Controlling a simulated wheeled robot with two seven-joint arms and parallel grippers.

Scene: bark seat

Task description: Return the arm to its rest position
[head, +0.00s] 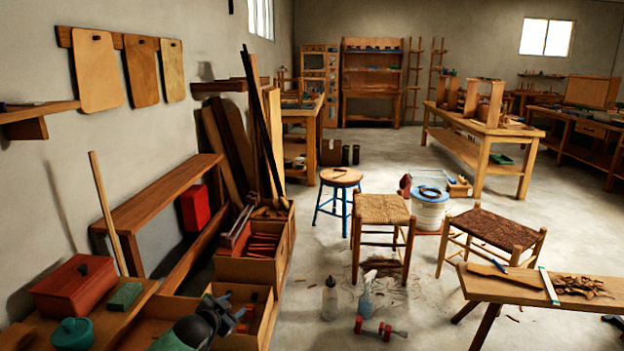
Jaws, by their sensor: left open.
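My left gripper (236,316) shows low in the head view, left of the middle, with its dark wrist coming in from the bottom edge. Its jaws are open and I see nothing between them. It appears in front of an open wooden box (262,338); I cannot tell its height above the box. My right gripper is not in view.
A bark-seated stool (490,229), a woven-seat stool (383,209) and a low bench (505,289) stand at right. Bottles and a red dumbbell-like tool (380,328) are on the floor.

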